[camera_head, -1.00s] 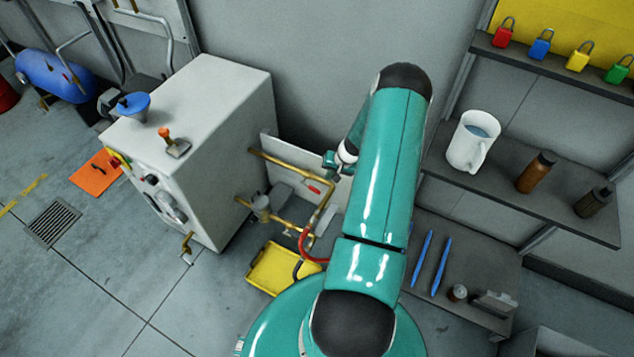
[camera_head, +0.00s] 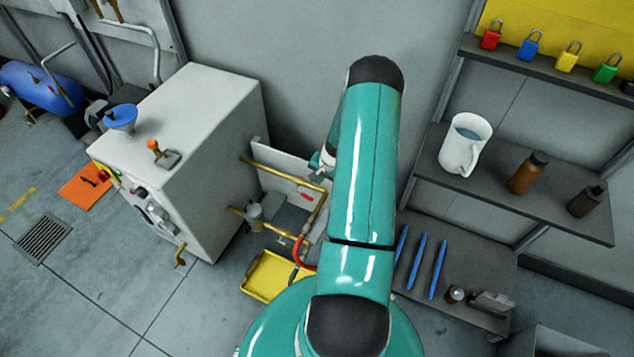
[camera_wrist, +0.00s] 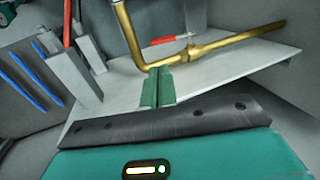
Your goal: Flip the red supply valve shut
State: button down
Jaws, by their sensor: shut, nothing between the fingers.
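A small red lever (camera_head: 306,197) sits beside the brass pipe (camera_head: 285,174) on the pale panel right of the white cabinet. In the wrist view the red lever (camera_wrist: 169,40) lies about level across the picture, beyond my fingers and close to the brass pipe elbow (camera_wrist: 140,60). My gripper (camera_wrist: 157,72) shows two green fingers pressed together, with nothing between them. The fingertips appear just below the pipe in that view; I cannot tell whether they touch it. In the head view my arm hides most of the gripper.
The white cabinet (camera_head: 195,120) stands to the left. A yellow tray (camera_head: 262,277) lies on the floor below the pipes, near a red hose (camera_head: 299,252). Shelves at right hold a white jug (camera_head: 465,145), bottles and padlocks. Blue rods (camera_head: 417,262) lie on the lower shelf.

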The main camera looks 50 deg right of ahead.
aim_at(311, 198)
jog(key=x, duration=1.2)
jog(key=shift+w+f, duration=0.1)
jog(key=shift+f, duration=0.1)
jog(key=shift+f, duration=0.3)
jog(key=shift+s+f, duration=0.2)
jog(key=shift+f, duration=0.75)
jog(key=shift+x, duration=1.15)
jog(key=shift+d+f, duration=0.1)
jog(key=v, duration=1.3)
jog(key=shift+s+r, duration=0.2)
jog(key=shift+r, duration=0.15)
